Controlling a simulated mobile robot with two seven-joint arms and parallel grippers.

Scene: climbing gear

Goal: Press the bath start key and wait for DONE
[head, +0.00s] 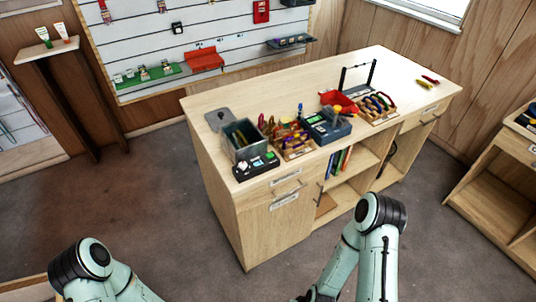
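A grey open-topped tank (243,141), which looks like the bath, stands near the left end of the wooden workbench. Dark greenish contents show inside it. A black control box (256,167) with small light keys sits just in front of the tank, near the bench's front edge. Its individual keys and any display text are too small to read. A flat grey lid (219,119) with a knob lies behind the tank. Only the upper parts of my two arms show at the bottom of the head view. Both grippers are out of view.
The workbench (213,96) also holds a blue box (325,126), a red bin (338,102) and wooden racks of colourful gear right of the tank. Bench handles protrude in front. The floor (190,230) left of the bench is clear.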

